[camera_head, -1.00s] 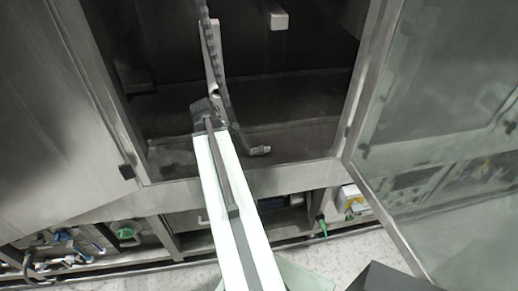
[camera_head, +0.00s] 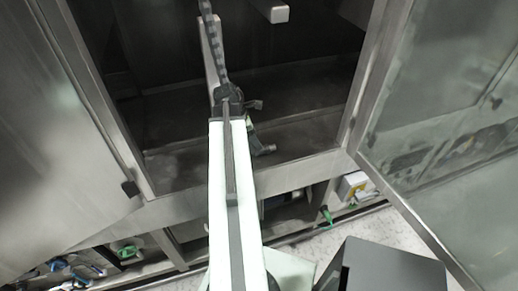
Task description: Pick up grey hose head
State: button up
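The grey hose head (camera_head: 264,149) appears as a small light-ended piece low in the open washer chamber, just right of my arm's end. A ribbed grey hose (camera_head: 213,40) hangs from the top of the view and runs down behind my arm's end. My gripper (camera_head: 250,112) is at the far end of my white arm, inside the chamber and close to the hose head. Its fingers are small and dark and partly hidden by my wrist, so I cannot tell whether they touch the hose head or how far they are apart.
The chamber floor (camera_head: 180,165) is dark and clear around the arm. A glass door (camera_head: 440,130) stands open at the right, and a metal panel (camera_head: 60,120) is at the left. A light block (camera_head: 274,12) sticks out higher in the chamber.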

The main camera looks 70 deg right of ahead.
aim_at(265, 150)
notch_tip(265, 150, down, 2)
jog(key=shift+w+d+f+b, duration=0.1)
jog(key=shift+d+f+b, duration=0.05)
jog(key=shift+b, duration=0.55)
jog(key=b+x, duration=0.4)
jog(key=x, duration=0.1)
jog(key=shift+a+f+b, duration=0.1)
jog(key=shift+a+b, duration=0.1)
jog(key=shift+b, duration=0.2)
jog(key=shift+r, duration=0.2)
grip_shut()
